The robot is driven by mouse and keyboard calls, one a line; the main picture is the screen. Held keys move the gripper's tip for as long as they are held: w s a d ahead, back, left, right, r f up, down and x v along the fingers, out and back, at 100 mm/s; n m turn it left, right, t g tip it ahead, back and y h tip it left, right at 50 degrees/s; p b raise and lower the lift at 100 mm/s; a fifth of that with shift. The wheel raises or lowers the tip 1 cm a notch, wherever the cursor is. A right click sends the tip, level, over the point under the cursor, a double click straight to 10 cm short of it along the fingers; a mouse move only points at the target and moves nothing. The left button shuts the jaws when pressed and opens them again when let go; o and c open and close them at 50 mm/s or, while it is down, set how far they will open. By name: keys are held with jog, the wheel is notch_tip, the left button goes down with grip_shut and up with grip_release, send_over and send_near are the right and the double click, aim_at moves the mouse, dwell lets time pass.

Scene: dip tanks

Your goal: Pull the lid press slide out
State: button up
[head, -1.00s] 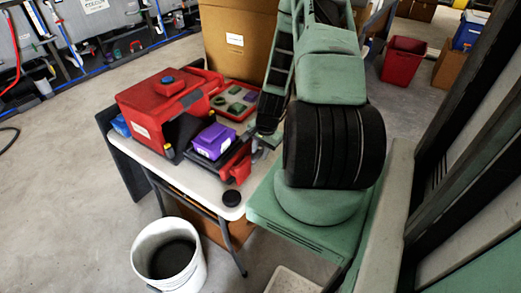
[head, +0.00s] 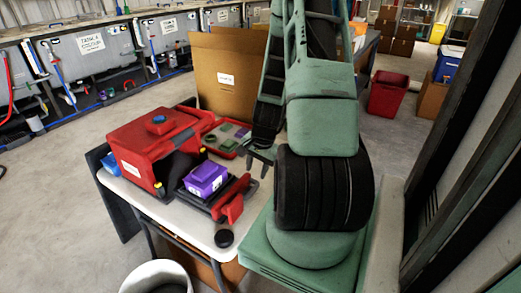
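The red lid press (head: 150,140) with a blue knob stands on the white table. Its slide (head: 203,202) shows out of the press on the right side, with a purple box (head: 206,180) on it. A red handle (head: 233,205) is at the slide's right end. My gripper (head: 262,168) hangs to the upper right of the handle, apart from it. Its dark fingers look spread, with nothing seen between them. The inside of the press is hidden by its housing.
A red tray (head: 211,150) with several small pieces lies behind the press, with a cardboard box (head: 219,97) beyond. A white bucket (head: 157,275) stands on the floor in front.

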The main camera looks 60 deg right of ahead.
notch_tip(320, 180, up, 8)
jog(key=s, duration=0.1)
jog(key=shift+s, duration=0.2)
jog(key=shift+f, duration=0.15)
dwell(0.4)
jog(key=w+a+r+n, duration=0.2)
jog(key=w+a+n, duration=0.15)
jog(key=a, duration=0.45)
jog(key=w+a+r+n+y, duration=0.1)
jog(key=w+a+r+n, duration=0.1)
jog(key=a+n, duration=0.5)
jog(key=w+a+r+n, duration=0.3)
jog(key=a, duration=0.7)
jog(key=s+a+r+n+g, duration=0.1)
jog(key=s+a+r+n, duration=0.1)
jog(key=s+a+n, duration=0.4)
jog(key=s+a+r+n+g, duration=0.1)
jog(key=s+a+n, duration=0.5)
jog(key=a, duration=0.6)
jog(key=shift+s+a+r+n, duration=0.15)
jog(key=shift+s+r+n, duration=0.2)
jog(key=shift+s+r, duration=0.35)
jog(key=shift+f, duration=0.1)
